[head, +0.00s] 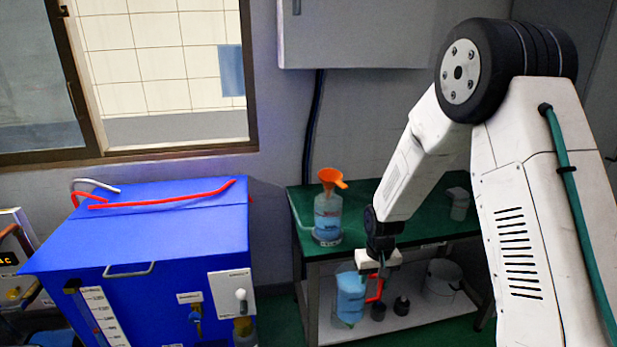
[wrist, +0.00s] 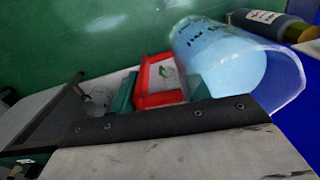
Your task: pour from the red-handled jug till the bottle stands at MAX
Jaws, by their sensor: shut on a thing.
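The jug (head: 350,298) is clear with blue liquid in it and a red handle (head: 377,290). My gripper (head: 377,270) is shut on the red handle, which shows between its jaws in the wrist view (wrist: 158,84). The jug looks about upright in the head view, below the green tabletop's level and in front of the lower shelf. The bottle (head: 327,222) stands upright on the green table, with blue liquid in its lower part and an orange funnel (head: 331,180) in its neck. The MAX mark is too small to read. The jug is apart from the bottle.
The green table (head: 420,228) has a small pale container (head: 459,203) at the right. Its lower shelf (head: 425,313) holds small dark items (head: 401,306) and a grey pot (head: 443,280). A blue cabinet (head: 160,245) with a red bar on top stands at the left.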

